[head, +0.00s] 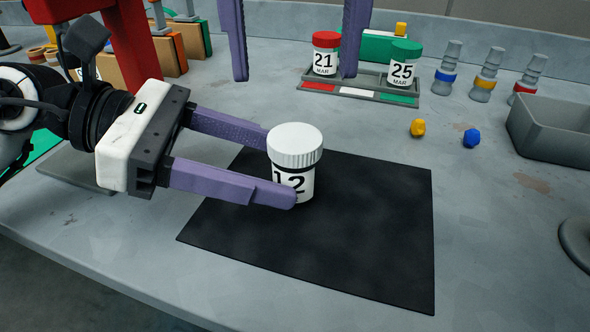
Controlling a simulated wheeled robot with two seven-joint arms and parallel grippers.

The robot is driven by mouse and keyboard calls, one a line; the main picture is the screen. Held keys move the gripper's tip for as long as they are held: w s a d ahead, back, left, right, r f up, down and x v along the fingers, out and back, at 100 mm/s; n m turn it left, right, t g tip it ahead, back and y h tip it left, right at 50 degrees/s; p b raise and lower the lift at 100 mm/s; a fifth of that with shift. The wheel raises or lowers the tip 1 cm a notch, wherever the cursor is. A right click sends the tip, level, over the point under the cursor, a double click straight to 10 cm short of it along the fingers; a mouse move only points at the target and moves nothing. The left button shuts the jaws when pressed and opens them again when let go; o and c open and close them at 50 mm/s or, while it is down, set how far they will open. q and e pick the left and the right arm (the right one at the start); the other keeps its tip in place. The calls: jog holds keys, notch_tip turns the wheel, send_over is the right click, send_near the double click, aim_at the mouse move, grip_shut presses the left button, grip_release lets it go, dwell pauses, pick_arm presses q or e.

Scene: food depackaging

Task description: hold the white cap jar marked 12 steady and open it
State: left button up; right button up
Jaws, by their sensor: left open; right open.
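The jar marked 12 (306,184) stands upright on the black mat (380,240), with its ribbed white cap (295,143) on. My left gripper (281,163) comes in from the left, low over the mat. Its purple fingers are open, one in front of the jar's body and the other behind it, below the cap. The near finger covers part of the label. I cannot tell whether either finger touches the jar. My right gripper (295,60) is at the top of the picture, above and behind the jar. Its fingers are wide apart, point down and hold nothing.
Behind the mat, a rack (357,94) holds a red-capped jar marked 21 (325,55) and a green-capped jar marked 25 (403,65). A yellow piece (417,128) and a blue piece (471,138) lie near a grey bin (560,135). The mat's right side is clear.

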aim_at(295, 171)
pick_arm(q)
jog(key=shift+x, duration=1.8)
grip_shut()
